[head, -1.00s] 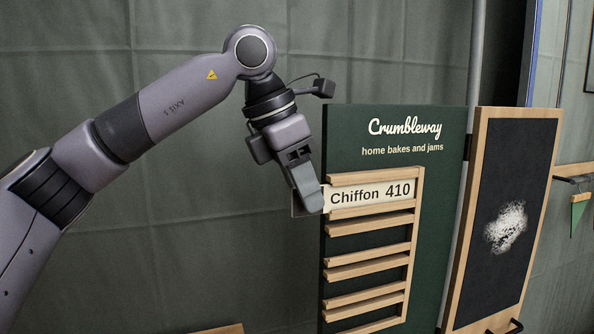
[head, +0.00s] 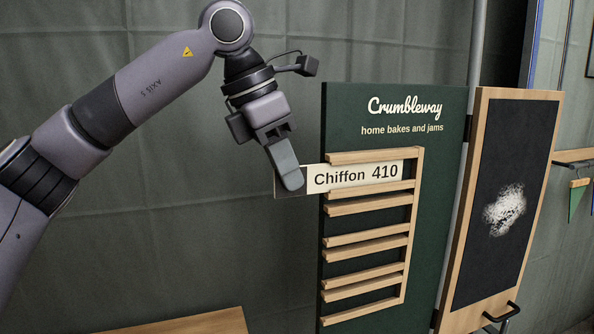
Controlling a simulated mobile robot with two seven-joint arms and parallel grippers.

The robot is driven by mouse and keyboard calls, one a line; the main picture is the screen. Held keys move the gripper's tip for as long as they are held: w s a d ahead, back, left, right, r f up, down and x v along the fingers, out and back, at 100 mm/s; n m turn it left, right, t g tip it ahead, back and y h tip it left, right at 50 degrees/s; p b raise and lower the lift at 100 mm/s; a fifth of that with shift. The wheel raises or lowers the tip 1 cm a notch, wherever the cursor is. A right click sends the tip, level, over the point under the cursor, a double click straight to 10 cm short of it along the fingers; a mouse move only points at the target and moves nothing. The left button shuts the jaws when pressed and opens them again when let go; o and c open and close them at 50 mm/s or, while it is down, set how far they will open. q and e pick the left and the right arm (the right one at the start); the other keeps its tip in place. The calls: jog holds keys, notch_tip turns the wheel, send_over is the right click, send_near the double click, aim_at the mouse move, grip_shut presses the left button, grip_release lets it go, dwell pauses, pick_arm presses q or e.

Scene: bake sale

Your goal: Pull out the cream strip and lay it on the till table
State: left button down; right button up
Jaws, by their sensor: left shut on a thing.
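The cream strip (head: 357,175), lettered "Chiffon 410", sits in the top slot of the wooden rack (head: 413,225) on the dark green board (head: 340,120). Its left end sticks out past the board's left edge. My left gripper (head: 291,180) is shut on that projecting left end, with a finger covering part of it. The strip's right part is still between the top rails. My right gripper is not in view. A wooden table top (head: 215,322) shows at the bottom edge; I cannot tell whether it is the till table.
The lower slots of the rack are empty. A wood-framed blackboard (head: 500,200) with a white smudge stands to the right of the green board. A grey cloth wall (head: 150,215) hangs behind. The space left of the board is free apart from my arm.

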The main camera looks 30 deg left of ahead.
pick_arm(q)
jog(key=s+a+b, duration=0.2)
jog(key=s+a, duration=0.8)
jog(key=s, duration=0.1)
dwell(1.6)
